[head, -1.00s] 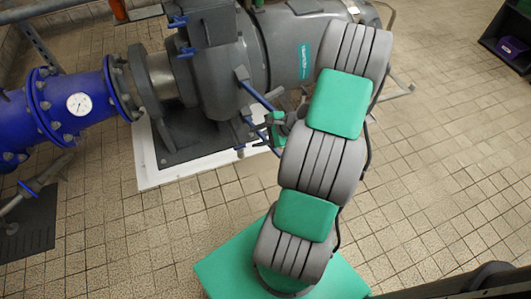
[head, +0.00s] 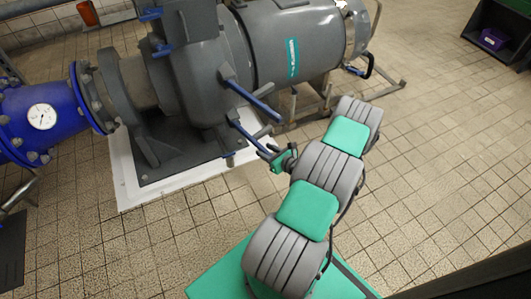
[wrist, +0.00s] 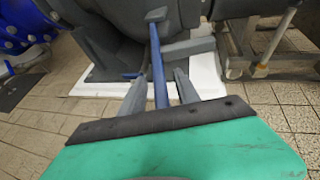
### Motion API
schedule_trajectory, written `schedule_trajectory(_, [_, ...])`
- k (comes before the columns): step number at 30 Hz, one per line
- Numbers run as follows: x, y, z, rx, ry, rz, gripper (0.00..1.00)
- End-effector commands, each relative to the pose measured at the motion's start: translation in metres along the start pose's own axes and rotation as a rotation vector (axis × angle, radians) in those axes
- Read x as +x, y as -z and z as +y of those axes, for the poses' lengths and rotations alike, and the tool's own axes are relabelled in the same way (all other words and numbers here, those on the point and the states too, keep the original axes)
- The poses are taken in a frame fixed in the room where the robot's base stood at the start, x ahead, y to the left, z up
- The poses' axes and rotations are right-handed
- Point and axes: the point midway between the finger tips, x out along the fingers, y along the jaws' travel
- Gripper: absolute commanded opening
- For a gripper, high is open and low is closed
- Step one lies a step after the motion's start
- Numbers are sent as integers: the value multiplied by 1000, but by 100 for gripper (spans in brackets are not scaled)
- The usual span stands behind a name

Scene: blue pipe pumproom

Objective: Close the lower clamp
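The lower clamp's blue lever (head: 247,135) sticks out from the lower side of the grey pump housing, towards my arm. A second blue lever (head: 250,101) sits above it, also sticking out. My gripper (head: 264,151) is at the outer end of the lower lever. In the wrist view, a blue lever (wrist: 157,66) runs from the grey housing down between the two grey fingers of my gripper (wrist: 160,76). The fingers are apart, with gaps seen on both sides of the lever. The lever's near end is hidden behind the gripper's dark edge.
The grey pump (head: 195,75) stands on a white-edged plinth (head: 125,180). A blue pipe flange with a gauge (head: 42,116) is at left. A grey motor (head: 295,45) with a metal stand is behind. Tiled floor at right is clear up to a dark shelf (head: 490,45).

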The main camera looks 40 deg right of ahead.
Motion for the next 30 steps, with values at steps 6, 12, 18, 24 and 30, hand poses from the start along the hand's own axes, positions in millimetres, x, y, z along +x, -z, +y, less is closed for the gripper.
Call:
schedule_trajectory(6, [0, 0, 1, -1, -2, 1, 35])
schedule_trajectory(12, [0, 0, 1, -1, -3, 1, 19])
schedule_trajectory(18, [0, 0, 1, -1, -3, 1, 2])
schedule_trajectory(24, [0, 0, 1, -1, -3, 1, 0])
schedule_trajectory(30, [0, 0, 1, -2, -3, 1, 0])
